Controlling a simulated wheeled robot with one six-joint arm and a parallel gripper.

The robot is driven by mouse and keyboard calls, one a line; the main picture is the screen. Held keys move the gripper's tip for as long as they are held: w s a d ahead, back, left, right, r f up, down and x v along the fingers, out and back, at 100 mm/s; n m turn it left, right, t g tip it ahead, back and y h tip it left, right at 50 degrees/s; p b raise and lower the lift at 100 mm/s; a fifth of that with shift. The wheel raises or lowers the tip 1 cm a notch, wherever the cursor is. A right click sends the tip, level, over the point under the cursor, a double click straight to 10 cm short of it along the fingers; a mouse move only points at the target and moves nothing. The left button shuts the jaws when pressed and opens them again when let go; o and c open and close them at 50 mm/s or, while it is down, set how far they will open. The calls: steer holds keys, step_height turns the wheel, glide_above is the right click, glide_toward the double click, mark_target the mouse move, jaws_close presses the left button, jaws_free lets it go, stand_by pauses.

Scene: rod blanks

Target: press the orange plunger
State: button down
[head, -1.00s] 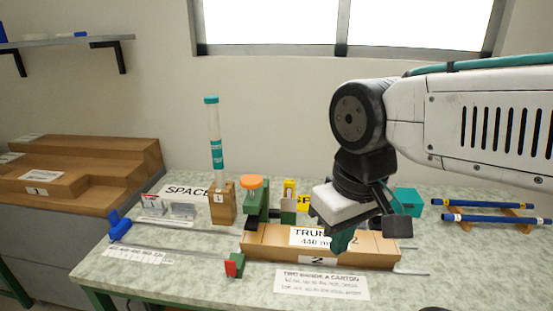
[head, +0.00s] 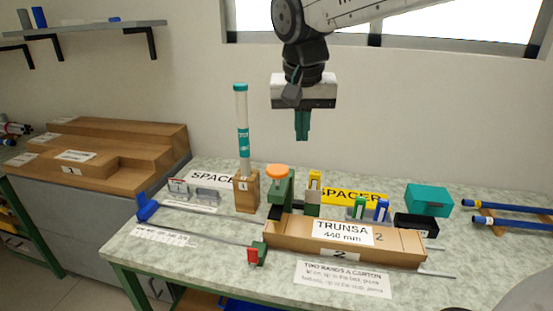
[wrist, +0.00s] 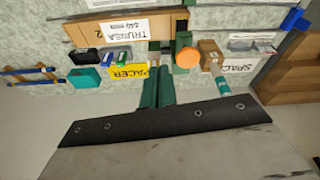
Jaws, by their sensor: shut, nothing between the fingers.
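The orange plunger (head: 277,171) is a round cap on top of a green press (head: 281,193) at the back of the bench, left of the carton (head: 385,246) labelled TRUNSA 440 mm. It also shows in the wrist view (wrist: 187,58), near the fingertips and to their right. My gripper (head: 302,138) points down with its green fingers together and empty. In the head view it hangs above and a little right of the plunger, clearly apart from it. The fingers show in the wrist view too (wrist: 158,82).
A tall clear tube with teal bands (head: 242,130) stands in a wooden block (head: 246,192) just left of the plunger. Yellow, green and blue small blocks, a teal box (head: 428,200) and blue rods (head: 505,206) lie to the right. Steps of wood (head: 110,150) stand at left.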

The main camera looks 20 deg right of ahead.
steer(key=r+m, duration=0.1)
steer(key=m, duration=0.1)
glide_above(276, 172)
steer(key=s+a, duration=0.1)
steer(key=shift+s+r+t+h, duration=0.1)
steer(key=shift+s+t+h, duration=0.1)
steer(key=shift+t+h, duration=0.1)
steer(key=x, duration=1.2)
steer(key=shift+s+a+f, duration=0.3)
steer(key=shift+f, duration=0.8)
steer(key=shift+s+f, duration=0.1)
steer(key=shift+f, duration=2.55)
